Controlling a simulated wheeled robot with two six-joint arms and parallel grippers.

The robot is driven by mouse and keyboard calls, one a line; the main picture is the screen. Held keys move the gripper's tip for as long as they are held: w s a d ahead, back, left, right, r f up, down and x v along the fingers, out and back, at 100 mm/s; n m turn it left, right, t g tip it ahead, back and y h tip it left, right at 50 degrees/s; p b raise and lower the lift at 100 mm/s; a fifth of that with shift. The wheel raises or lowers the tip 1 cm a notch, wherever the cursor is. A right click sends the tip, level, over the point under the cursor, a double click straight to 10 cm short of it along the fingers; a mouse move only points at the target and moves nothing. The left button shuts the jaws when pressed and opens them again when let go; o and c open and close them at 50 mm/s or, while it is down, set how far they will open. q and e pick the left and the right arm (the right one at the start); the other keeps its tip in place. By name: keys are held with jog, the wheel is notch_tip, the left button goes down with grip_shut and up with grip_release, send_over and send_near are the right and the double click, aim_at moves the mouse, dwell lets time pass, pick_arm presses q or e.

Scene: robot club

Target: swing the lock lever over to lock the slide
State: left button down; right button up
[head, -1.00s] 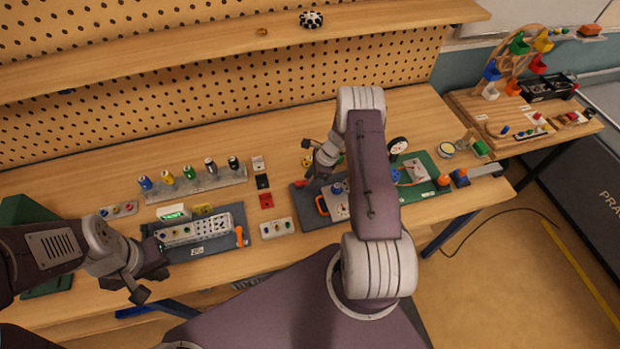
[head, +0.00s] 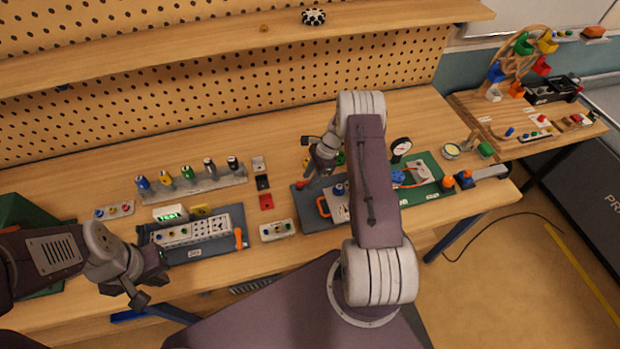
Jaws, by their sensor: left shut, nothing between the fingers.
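A dark base plate (head: 205,254) at the left of the bench carries a pale perforated slide block (head: 178,235). An orange lever (head: 238,238) stands at its right end. A second orange handle (head: 322,207) shows on the dark board (head: 305,205) partly behind my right arm; I cannot tell for certain which is the lock lever. My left gripper (head: 148,288) is shut and empty, in front of and left of the base plate, apart from the lever. My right gripper (head: 308,150) is above the bench behind that board; its fingers are small and partly hidden.
A row of coloured cylinders (head: 190,178) stands in a grey rack behind the slide. A white block with coloured knobs (head: 277,230) lies right of the orange lever.

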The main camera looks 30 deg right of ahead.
jog(key=b+v, duration=0.2)
jog(key=v, duration=0.7)
jog(key=shift+d, duration=0.15)
